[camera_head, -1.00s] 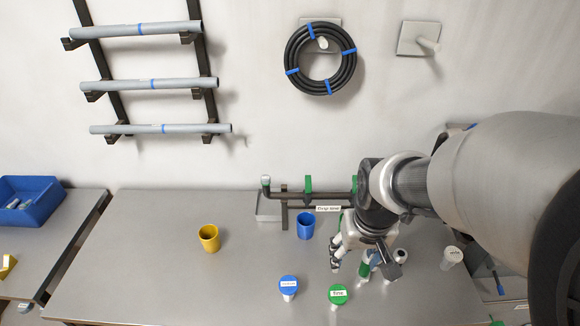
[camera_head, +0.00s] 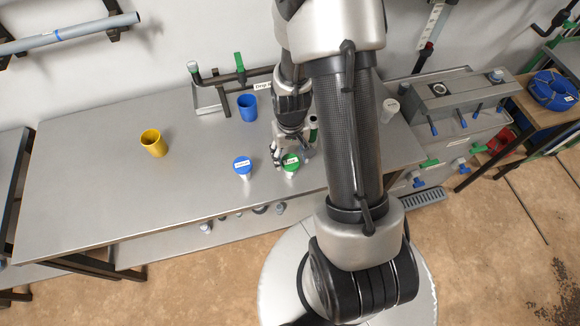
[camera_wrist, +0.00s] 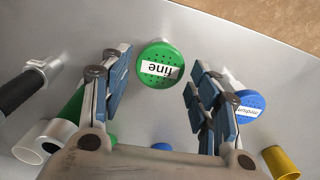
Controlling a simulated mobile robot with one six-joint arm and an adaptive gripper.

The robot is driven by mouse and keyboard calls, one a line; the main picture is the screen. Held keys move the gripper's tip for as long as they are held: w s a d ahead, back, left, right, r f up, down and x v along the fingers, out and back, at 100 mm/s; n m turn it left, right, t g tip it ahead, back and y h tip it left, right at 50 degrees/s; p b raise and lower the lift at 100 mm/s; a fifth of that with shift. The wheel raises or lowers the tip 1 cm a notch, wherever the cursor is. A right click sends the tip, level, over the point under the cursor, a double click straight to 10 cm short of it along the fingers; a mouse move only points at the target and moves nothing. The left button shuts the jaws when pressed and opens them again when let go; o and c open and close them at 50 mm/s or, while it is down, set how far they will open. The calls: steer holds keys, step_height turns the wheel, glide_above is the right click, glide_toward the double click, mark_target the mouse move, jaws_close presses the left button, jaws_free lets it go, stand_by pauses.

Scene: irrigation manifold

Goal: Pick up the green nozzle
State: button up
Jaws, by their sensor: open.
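The green nozzle (camera_head: 290,161) stands on the grey workbench with its round green cap up. In the wrist view the green nozzle (camera_wrist: 160,63) has a perforated top and a label reading "fine". My gripper (camera_head: 283,158) is right by it at the bench. In the wrist view my open gripper (camera_wrist: 160,88) has its blue-padded fingers to the left and right, with the green cap in the gap between them, a little beyond the tips. No contact shows. Whether the fingers are at cap height I cannot tell.
A blue nozzle (camera_head: 242,165) labelled "medium" stands close beside, just outside one finger in the wrist view (camera_wrist: 247,106). A pipe manifold (camera_head: 238,76) is behind. The bench's left part is clear.

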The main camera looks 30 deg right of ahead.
step_height(320, 180, down, 8)
steer(key=shift+f+b, duration=0.1)
steer(key=shift+b, duration=0.95)
steer(key=shift+c, duration=0.5)
steer(key=c, duration=0.8)
